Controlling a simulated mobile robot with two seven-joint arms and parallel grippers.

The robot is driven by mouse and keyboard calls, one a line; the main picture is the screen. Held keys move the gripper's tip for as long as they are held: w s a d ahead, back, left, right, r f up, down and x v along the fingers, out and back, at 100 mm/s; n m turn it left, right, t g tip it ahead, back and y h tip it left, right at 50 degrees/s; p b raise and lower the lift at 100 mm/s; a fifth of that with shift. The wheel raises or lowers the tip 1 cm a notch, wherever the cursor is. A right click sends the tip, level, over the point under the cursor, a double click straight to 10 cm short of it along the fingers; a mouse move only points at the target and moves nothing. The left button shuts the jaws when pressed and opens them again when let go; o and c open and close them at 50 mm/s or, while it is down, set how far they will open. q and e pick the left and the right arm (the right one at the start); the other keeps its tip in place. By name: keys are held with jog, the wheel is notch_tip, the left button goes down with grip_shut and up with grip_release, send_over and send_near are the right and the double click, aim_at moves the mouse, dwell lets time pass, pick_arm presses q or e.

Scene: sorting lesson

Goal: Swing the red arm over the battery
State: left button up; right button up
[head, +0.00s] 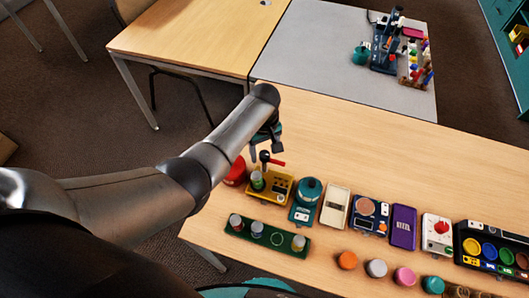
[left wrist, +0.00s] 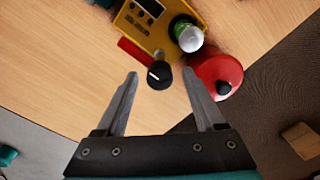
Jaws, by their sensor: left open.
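The red arm (head: 277,163) joins a black knob (head: 265,156) and points right in the head view, off to one side of the battery. In the left wrist view the red arm (left wrist: 134,52) is partly hidden. My left gripper (left wrist: 160,72) is open, its fingertips on either side of the black knob (left wrist: 159,75); contact is unclear.
A red round object (head: 236,172) sits close left of the device. A green tray (head: 267,234) with several cylinders lies in front. A teal-topped device (head: 308,192), a cream box (head: 335,206) and other devices line up to the right. The table behind them is clear.

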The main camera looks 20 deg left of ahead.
pick_arm(q)
jog(key=shift+f, duration=0.1)
jog(key=shift+c, duration=0.4)
grip_shut()
